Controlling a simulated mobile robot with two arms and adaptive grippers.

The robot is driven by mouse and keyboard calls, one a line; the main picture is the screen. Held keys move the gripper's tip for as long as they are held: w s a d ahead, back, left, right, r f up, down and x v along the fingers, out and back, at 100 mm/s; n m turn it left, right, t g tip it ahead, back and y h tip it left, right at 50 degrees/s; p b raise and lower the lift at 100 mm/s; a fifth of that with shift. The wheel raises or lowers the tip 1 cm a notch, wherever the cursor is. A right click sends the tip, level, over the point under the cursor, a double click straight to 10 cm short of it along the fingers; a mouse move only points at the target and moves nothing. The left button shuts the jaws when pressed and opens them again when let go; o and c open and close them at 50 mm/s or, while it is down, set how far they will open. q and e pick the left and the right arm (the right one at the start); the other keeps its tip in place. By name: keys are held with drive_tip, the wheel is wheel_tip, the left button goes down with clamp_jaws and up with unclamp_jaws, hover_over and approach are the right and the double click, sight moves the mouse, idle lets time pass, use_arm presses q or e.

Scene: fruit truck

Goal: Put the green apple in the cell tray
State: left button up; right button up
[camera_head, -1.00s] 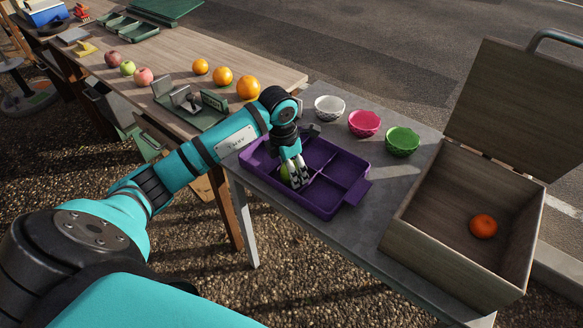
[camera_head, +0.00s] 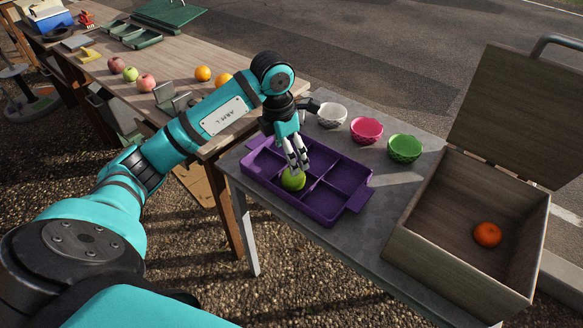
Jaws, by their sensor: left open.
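The green apple (camera_head: 293,181) lies in the purple cell tray (camera_head: 331,217), in a cell on its near left side. My left gripper (camera_head: 297,163) is open just above the apple, with its fingers pointing down. From this angle I cannot tell whether the fingertips still touch the apple. The tray sits on the grey table (camera_head: 373,236). My right gripper is not in view. Another green apple (camera_head: 130,74) lies on the wooden table between two red apples.
White (camera_head: 331,115), pink (camera_head: 366,130) and green (camera_head: 404,148) bowls stand behind the tray. An open wooden box (camera_head: 440,255) with an orange fruit (camera_head: 487,234) stands at the right. The wooden table (camera_head: 180,60) holds more fruit.

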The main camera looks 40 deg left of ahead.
use_arm(q)
drive_tip(key=shift+s+a+r, duration=0.1)
drive_tip(key=shift+s+r, duration=0.1)
drive_tip(key=shift+r, duration=1.4)
